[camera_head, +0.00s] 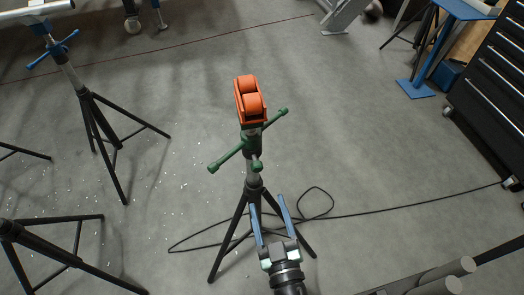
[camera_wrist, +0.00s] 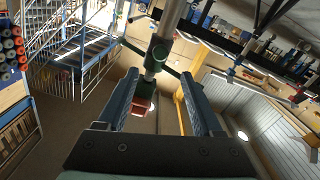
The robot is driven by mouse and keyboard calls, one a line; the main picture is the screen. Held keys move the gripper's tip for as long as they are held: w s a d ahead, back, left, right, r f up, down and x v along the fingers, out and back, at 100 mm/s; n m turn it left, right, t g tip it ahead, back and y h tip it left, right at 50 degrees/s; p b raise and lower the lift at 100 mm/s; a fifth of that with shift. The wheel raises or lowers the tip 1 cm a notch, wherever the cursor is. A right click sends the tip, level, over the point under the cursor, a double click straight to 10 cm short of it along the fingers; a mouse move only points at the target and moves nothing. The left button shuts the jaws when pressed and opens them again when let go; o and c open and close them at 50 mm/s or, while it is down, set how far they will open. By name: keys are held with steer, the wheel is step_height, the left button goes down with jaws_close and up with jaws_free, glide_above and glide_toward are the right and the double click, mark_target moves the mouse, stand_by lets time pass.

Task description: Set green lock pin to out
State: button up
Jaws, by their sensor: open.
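A stand with an orange roller head (camera_head: 250,101) rises in the middle of the head view. Below the head is a green collar with green arms (camera_head: 228,158) and a short green knob (camera_head: 257,163) facing my side. Which green part is the lock pin, and whether it is in or out, I cannot tell. My gripper (camera_head: 268,203) is open and empty, lower than the green parts, its blue fingers pointing toward the stand. In the wrist view the stand's post and green collar (camera_wrist: 158,49) show between and beyond the fingers (camera_wrist: 160,82), apart from them.
The stand's black tripod legs (camera_head: 232,235) spread beside my gripper. A black cable (camera_head: 370,213) loops on the floor behind. Other tripod stands (camera_head: 88,97) stand at the left, and a dark drawer cabinet (camera_head: 495,90) at the right.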

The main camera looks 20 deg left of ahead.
mark_target(258, 170)
steer(key=b+x, duration=0.2)
steer(key=x, duration=1.1)
steer(key=shift+b, duration=0.3)
steer(key=shift+s, duration=0.1)
jaws_close()
stand_by(0.7)
